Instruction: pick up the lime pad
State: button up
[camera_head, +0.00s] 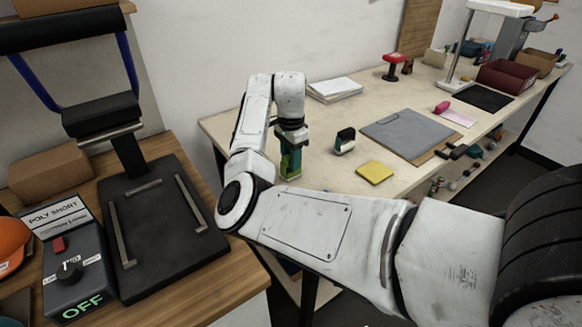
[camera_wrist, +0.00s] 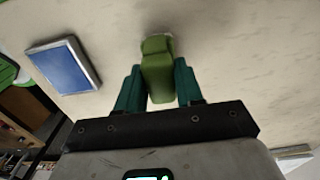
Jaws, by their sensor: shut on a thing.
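My gripper (camera_head: 291,157) is low over the left part of the pale bench in the head view. Its teal fingers, also seen in the wrist view (camera_wrist: 159,88), are shut on a lime-green block-like thing, the lime pad (camera_wrist: 157,72). The pad sits between both fingers and its far end sticks out past the tips. In the head view a small lime part of the pad (camera_head: 294,172) shows at the fingertips. I cannot tell whether its lower end touches the bench top.
A white paper stack (camera_head: 335,90) lies behind. The wrist view shows a flat blue-topped thing (camera_wrist: 64,65) at left. A black press (camera_head: 160,238) stands left.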

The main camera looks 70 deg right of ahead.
jog(key=shift+r, duration=0.15)
jog(key=shift+r, duration=0.2)
jog(key=s+r, duration=1.2)
jog(key=s, duration=0.2)
jog(key=shift+a+r, duration=0.2)
jog(key=shift+a, duration=0.05)
jog(key=o, duration=0.5)
jog(key=c, duration=0.4)
